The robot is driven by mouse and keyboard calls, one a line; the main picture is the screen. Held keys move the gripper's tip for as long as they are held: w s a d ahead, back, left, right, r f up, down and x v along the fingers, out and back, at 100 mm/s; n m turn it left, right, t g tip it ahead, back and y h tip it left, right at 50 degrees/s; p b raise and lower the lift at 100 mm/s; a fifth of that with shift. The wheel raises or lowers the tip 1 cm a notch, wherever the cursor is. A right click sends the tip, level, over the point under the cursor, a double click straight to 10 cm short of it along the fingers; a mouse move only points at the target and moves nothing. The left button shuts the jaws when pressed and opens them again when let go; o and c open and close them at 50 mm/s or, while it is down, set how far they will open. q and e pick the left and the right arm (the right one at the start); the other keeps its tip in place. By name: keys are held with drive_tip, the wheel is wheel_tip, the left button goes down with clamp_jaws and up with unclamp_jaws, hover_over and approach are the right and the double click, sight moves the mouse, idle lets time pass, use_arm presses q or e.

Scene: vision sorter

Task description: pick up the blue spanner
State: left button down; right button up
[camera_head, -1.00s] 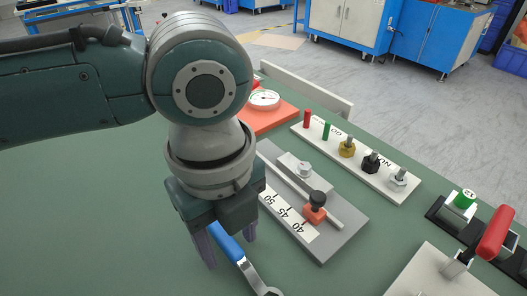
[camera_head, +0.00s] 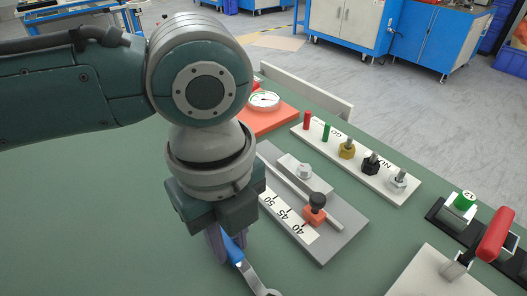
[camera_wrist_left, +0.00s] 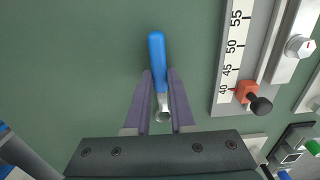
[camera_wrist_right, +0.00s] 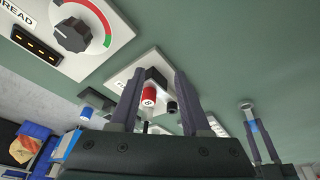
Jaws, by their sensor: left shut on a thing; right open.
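The blue spanner (camera_head: 236,255) lies on the green bench top beside the grey scale plate, its metal end toward the front. My left gripper (camera_head: 226,252) points down and is shut on the blue handle, hiding part of it in the head view. In the left wrist view, the blue handle (camera_wrist_left: 157,52) runs between the two purple-grey fingers (camera_wrist_left: 159,78) and sticks out beyond their tips. I cannot tell whether the spanner is clear of the bench. My right gripper (camera_wrist_right: 157,75) is open and empty; it is out of the head view.
The scale plate (camera_head: 335,237) with its orange slider (camera_head: 315,215) stands close on the right. Behind are a peg-and-nut board (camera_head: 380,181) and an orange gauge block (camera_head: 262,120). The bench's left side is clear.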

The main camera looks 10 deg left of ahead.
sight(230, 245)
use_arm(q)
drive_tip(key=shift+r, duration=0.1)
wheel_tip(230, 245, up, 20)
drive_tip(key=p, duration=0.4)
drive_tip(key=shift+p, duration=0.3)
use_arm(e)
wheel_tip(230, 245, up, 5)
drive_tip(key=shift+f, duration=0.2)
use_arm(q)
drive_tip(key=c, duration=1.4)
unclamp_jaws()
clamp_jaws()
use_arm(e)
drive_tip(key=shift+r, duration=0.1)
